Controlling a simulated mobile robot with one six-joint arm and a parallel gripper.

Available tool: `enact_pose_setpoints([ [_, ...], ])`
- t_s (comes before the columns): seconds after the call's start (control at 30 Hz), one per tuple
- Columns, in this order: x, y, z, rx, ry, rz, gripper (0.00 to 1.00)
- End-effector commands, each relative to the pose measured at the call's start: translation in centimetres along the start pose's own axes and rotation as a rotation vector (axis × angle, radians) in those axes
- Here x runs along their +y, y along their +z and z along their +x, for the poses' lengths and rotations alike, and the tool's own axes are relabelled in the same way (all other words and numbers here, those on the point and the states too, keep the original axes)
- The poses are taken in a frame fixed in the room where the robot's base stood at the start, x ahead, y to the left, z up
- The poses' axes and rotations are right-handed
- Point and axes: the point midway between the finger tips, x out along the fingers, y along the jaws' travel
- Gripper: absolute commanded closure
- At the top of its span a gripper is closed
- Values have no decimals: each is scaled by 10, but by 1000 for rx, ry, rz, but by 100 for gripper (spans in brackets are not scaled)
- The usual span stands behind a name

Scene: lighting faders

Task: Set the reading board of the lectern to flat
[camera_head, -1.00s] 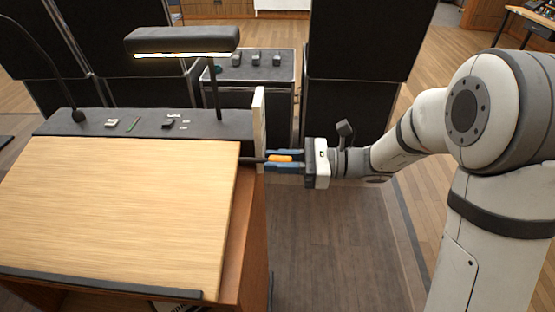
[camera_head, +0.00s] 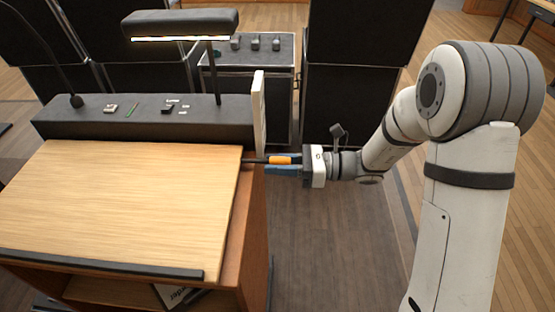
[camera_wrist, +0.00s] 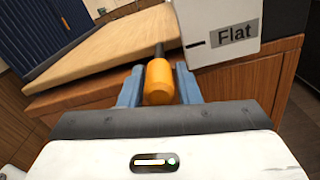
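The pale wooden reading board (camera_head: 115,195) lies on the lectern (camera_head: 255,225) at left in the head view; its edge (camera_wrist: 95,60) shows in the wrist view. It looks close to level; any small remaining slope is hard to judge. A dark rod with an orange handle (camera_head: 280,160) sticks out at its right side. My gripper (camera_head: 278,164) is shut on the orange handle (camera_wrist: 159,82), one blue finger on each side. A white plate (camera_head: 259,112) stands behind the rod; in the wrist view it bears the label "Flat" (camera_wrist: 234,34) and a short black mark.
A dark console (camera_head: 145,122) with small items runs along the lectern's back, under a lamp (camera_head: 180,23) on a post. A thin gooseneck microphone (camera_head: 48,50) rises at left. Black cases (camera_head: 355,75) stand behind. Floor right of the lectern (camera_head: 330,235) is clear.

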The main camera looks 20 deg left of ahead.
Motion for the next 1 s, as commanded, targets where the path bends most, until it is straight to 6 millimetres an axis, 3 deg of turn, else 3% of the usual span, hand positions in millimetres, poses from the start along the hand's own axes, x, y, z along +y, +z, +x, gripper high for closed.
enact_pose_setpoints([
  [0.17,0,2,0,-2,0,-4,56],
  [0.47,-1,3,-5,-4,-2,-7,56],
  [0.8,-1,2,-60,-4,-5,-7,56],
  [1.0,0,2,-76,-4,-1,-6,56],
])
